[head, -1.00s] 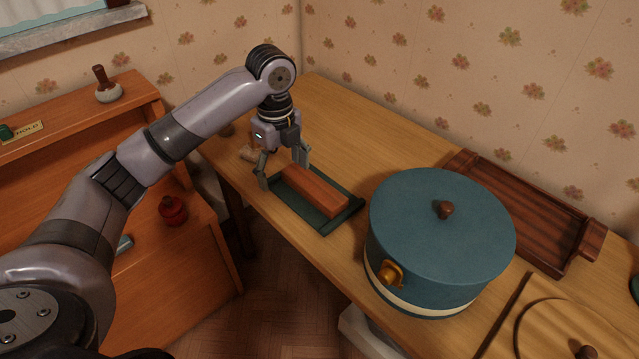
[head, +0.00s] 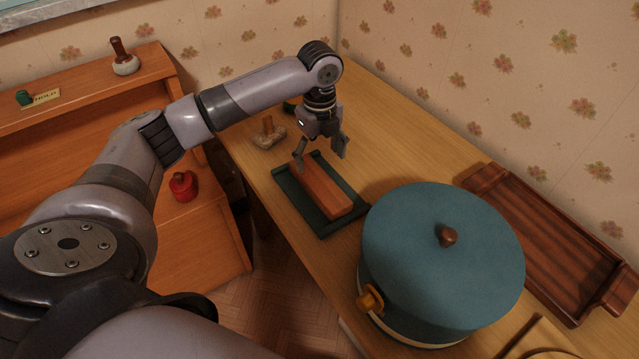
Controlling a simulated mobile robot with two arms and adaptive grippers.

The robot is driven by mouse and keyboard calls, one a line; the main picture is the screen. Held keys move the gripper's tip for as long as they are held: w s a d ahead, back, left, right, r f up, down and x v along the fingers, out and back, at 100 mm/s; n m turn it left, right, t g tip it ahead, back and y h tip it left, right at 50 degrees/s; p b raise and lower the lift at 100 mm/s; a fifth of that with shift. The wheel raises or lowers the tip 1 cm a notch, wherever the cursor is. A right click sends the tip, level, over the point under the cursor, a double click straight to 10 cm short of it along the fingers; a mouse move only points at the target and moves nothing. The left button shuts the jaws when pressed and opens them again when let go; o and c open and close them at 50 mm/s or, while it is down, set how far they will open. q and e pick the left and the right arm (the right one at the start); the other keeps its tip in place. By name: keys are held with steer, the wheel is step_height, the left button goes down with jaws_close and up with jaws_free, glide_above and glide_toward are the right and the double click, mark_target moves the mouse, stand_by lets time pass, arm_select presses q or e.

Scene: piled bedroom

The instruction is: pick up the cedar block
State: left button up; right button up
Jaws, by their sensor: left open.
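The cedar block (head: 328,192), a reddish-brown bar, lies lengthwise on a dark green tray (head: 309,211) with raised edges, on the wooden table. My left gripper (head: 322,162) is open, pointing down at the far end of the block. One finger is close to the block's far left end and the other hangs to the right of it. I cannot tell whether either finger touches the block. My right gripper is not in view.
A large round teal box (head: 425,250) with a knob stands just right of the tray. A brown slatted wooden tray (head: 545,235) lies along the wall. A stone-based wooden stamp (head: 268,136) stands behind and left of the gripper.

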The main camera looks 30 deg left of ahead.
mark_target(319, 181)
arm_select(q)
step_height(319, 181, down, 4)
steer(key=shift+w+r, duration=0.1)
steer(key=shift+f, duration=0.5)
steer(key=f, duration=0.1)
steer(key=f+p, duration=0.1)
steer(key=f, duration=0.1)
steer(key=shift+s+f, duration=0.2)
steer(key=shift+f, duration=0.55)
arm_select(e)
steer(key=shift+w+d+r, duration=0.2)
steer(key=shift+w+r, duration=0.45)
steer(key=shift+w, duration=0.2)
arm_select(q)
steer(key=c, duration=1.5)
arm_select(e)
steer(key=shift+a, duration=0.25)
